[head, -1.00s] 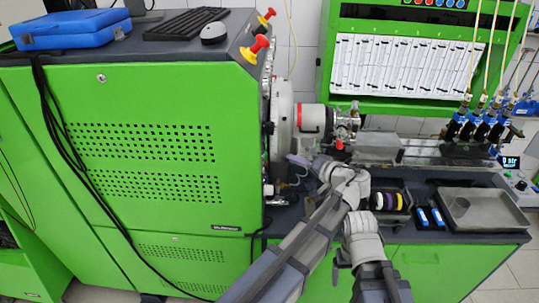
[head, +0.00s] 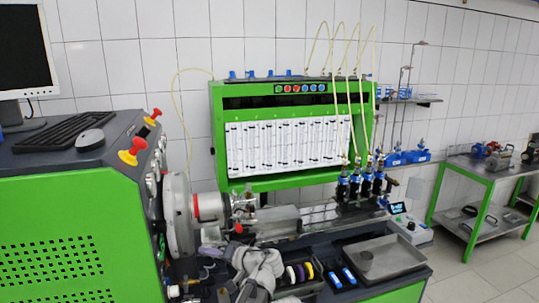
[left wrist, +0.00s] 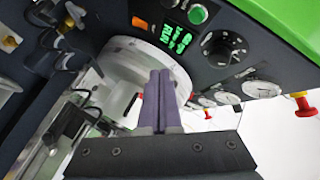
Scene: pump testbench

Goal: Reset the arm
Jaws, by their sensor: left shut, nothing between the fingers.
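My left gripper (head: 212,251) shows small at the lower middle of the head view, in front of the pump bench (head: 275,228), just right of the big round white flange (head: 178,215). In the left wrist view its two purple-grey fingers (left wrist: 160,92) lie together, with nothing between them. They point toward the white round flange (left wrist: 125,60), and a gap to it cannot be judged. My grey arm links cover part of the bench front. My right gripper is not visible.
A green machine cabinet (head: 70,240) stands at left, with red-yellow knobs (head: 131,152). A tray (head: 385,260), blue items (head: 342,277) and coloured rings (head: 300,272) lie at the bench front. A green side table (head: 485,178) stands far right, with clear floor before it.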

